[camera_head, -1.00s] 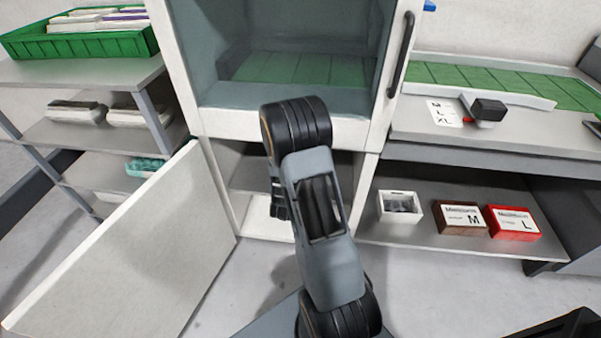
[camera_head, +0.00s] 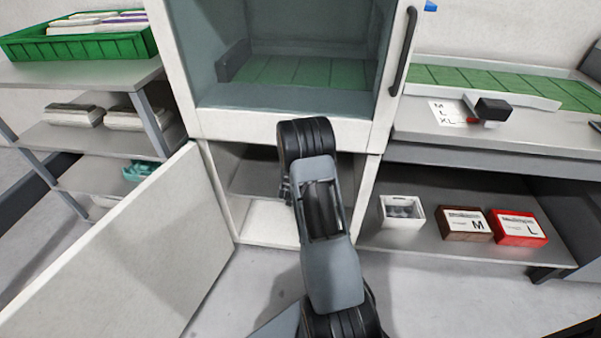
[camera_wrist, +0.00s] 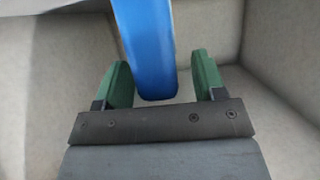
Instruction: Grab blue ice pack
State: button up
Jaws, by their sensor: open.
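The blue ice pack (camera_wrist: 147,45) shows in the wrist view as a smooth, rounded blue shape coming down from the top edge. Its lower end lies between the two green fingers of my gripper (camera_wrist: 162,82). The fingers are open, with a visible gap on each side of the pack, wider on the right. In the head view my arm reaches into the lower compartment (camera_head: 262,217) of the white cabinet. The ice pack is not visible there, and my arm hides the gripper's fingertips.
The lower cabinet door (camera_head: 125,245) stands open at the left. The upper compartment has a green floor (camera_head: 300,70). A shelf (camera_head: 440,225) at the right holds a white box (camera_head: 400,211), a brown box (camera_head: 465,224) and a red box (camera_head: 518,228). Pale walls surround the gripper.

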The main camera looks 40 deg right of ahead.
jog(key=shift+w+d+f, duration=0.15)
jog(key=shift+w+d, duration=0.15)
jog(key=shift+c, duration=0.4)
jog(key=c, duration=1)
grip_shut()
